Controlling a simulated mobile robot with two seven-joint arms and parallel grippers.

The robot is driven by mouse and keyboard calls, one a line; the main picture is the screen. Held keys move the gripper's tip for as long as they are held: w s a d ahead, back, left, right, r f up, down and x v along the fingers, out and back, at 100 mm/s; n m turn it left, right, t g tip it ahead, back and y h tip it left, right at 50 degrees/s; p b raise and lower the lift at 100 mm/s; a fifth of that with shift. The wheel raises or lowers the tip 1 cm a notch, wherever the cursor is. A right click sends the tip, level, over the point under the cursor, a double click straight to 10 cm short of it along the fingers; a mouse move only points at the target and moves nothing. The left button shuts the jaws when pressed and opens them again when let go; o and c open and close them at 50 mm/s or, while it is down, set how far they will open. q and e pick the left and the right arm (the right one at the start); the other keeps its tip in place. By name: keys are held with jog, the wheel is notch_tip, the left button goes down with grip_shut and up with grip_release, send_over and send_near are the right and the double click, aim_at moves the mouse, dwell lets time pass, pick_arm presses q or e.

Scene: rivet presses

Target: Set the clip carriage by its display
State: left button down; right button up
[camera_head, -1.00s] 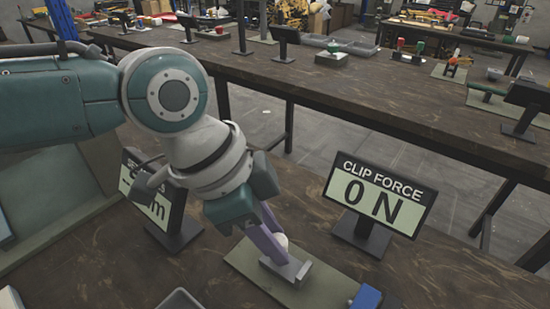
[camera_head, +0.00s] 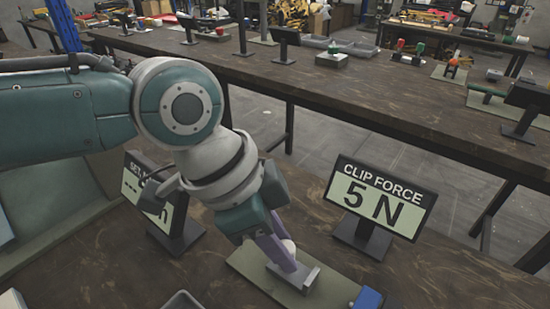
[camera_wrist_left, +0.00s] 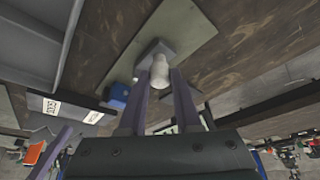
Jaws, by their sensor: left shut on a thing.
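My left gripper (camera_head: 284,258) has purple fingers and is shut on the white knob (camera_head: 290,247) of the clip carriage. The carriage's grey block (camera_head: 304,280) sits on a flat green-grey plate (camera_head: 262,277) on the bench. In the left wrist view the white knob (camera_wrist_left: 160,76) stands between the two fingers (camera_wrist_left: 162,105). The display (camera_head: 380,196) to the right reads "CLIP FORCE 5 N". My right gripper is not in view.
A grey tray (camera_head: 181,301) shows at the bottom left. Dark wooden bench (camera_head: 480,285) is clear to the right. Another bench with tools stands beyond the aisle.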

pick_arm(q)
jog(key=shift+s+d+r, duration=0.1)
jog(key=shift+s+d, duration=0.5)
jog(key=shift+d, duration=0.3)
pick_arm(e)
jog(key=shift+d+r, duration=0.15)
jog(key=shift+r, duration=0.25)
pick_arm(q)
jog(key=c, duration=0.6)
grip_release()
jog(key=shift+a, duration=0.1)
jog(key=p+v, duration=0.2)
jog(key=v, duration=0.7)
jog(key=shift+a+r, duration=0.2)
jog(key=shift+r, duration=0.2)
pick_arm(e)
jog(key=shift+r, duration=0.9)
